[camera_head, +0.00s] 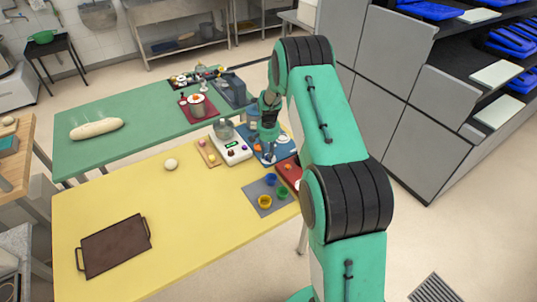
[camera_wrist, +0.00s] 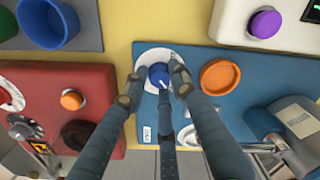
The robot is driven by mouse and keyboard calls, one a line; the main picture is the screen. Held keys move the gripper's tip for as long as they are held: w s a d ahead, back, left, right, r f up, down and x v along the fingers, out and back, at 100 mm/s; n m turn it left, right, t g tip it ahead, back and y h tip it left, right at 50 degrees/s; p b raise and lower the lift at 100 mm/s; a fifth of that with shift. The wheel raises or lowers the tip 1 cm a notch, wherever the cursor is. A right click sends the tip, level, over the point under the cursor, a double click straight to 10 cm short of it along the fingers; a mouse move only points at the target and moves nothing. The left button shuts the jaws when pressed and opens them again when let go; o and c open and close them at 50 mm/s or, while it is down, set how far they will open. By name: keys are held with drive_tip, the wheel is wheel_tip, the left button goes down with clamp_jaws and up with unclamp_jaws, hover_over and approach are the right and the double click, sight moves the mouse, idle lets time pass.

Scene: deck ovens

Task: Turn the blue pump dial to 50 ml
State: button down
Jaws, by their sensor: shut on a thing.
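The blue pump dial (camera_wrist: 159,73) sits on a round white scale plate (camera_wrist: 152,55) on the blue panel (camera_wrist: 200,68). A short white pointer mark shows on the dial, toward the bottom of the picture. The scale's numbers are too small to read. In the head view my gripper (camera_head: 268,132) reaches down over the blue panel (camera_head: 283,151), and the dial is hidden there.
An orange disc (camera_wrist: 220,76) and a grey device (camera_wrist: 296,122) are right of the dial. A red panel (camera_wrist: 82,78) with an orange knob (camera_wrist: 71,99) lies left. A white scale with a purple knob (camera_wrist: 264,23) and a blue cup (camera_wrist: 48,22) are beyond.

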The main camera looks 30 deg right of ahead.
drive_tip(key=shift+m, duration=0.7)
drive_tip(key=c, duration=1.4)
unclamp_jaws()
drive_tip(key=shift+r, duration=0.1)
wheel_tip(320, 180, up, 12)
